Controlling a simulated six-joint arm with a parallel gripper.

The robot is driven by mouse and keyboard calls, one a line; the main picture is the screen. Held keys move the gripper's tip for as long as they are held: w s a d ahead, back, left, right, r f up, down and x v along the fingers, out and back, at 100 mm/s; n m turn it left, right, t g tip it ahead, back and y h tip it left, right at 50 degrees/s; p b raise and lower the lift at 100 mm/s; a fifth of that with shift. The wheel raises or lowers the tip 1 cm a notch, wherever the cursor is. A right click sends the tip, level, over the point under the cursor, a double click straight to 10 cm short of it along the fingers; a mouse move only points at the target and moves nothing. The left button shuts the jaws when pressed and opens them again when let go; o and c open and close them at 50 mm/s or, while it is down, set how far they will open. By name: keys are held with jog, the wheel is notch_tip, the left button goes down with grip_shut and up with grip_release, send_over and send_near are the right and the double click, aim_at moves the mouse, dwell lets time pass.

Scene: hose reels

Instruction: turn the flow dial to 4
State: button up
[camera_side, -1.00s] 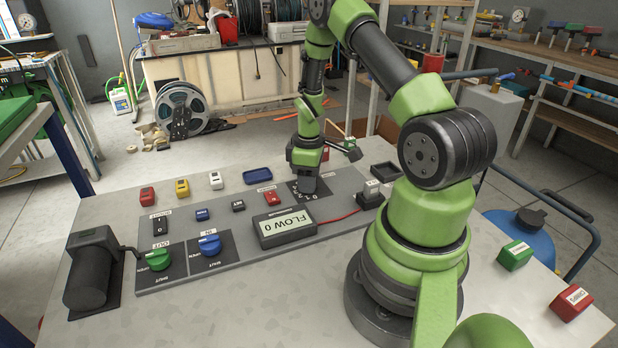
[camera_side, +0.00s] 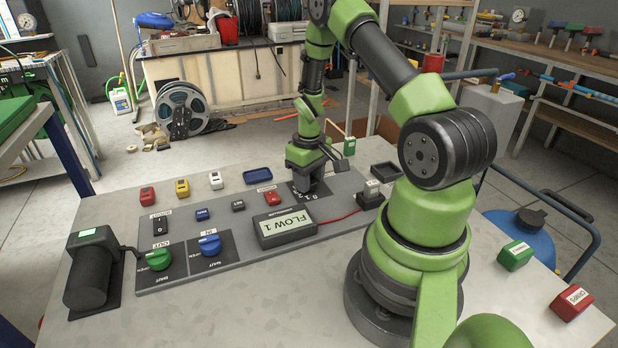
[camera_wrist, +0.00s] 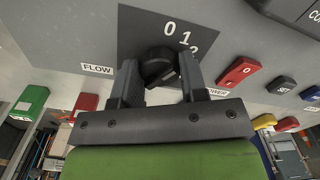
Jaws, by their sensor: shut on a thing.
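The flow dial (camera_wrist: 158,65) is a black knob on a dark plate marked 0, 1 and 2 in the wrist view; higher numbers are hidden behind my gripper. My gripper (camera_wrist: 158,78) is shut on the knob, one finger on each side. In the side view my gripper (camera_side: 308,186) reaches down over the dial plate (camera_side: 297,189) and hides the knob. The grey display box (camera_side: 288,228) on the panel reads FLOW 1.
Beside the dial is a red button (camera_side: 272,197). Green (camera_side: 159,260) and blue (camera_side: 209,244) valve knobs sit at the panel's front left. A black pump (camera_side: 93,268) with a lit green window stands left. Several coloured blocks lie behind the panel.

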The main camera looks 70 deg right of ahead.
jog(key=m, duration=0.4)
jog(key=shift+m, duration=0.3)
jog(key=m, duration=0.4)
jog(key=shift+m, duration=0.3)
jog(key=m, duration=0.4)
jog(key=shift+a+m, duration=0.1)
jog(key=shift+m, duration=2)
jog(key=o, duration=0.9)
jog(key=shift+r, duration=0.15)
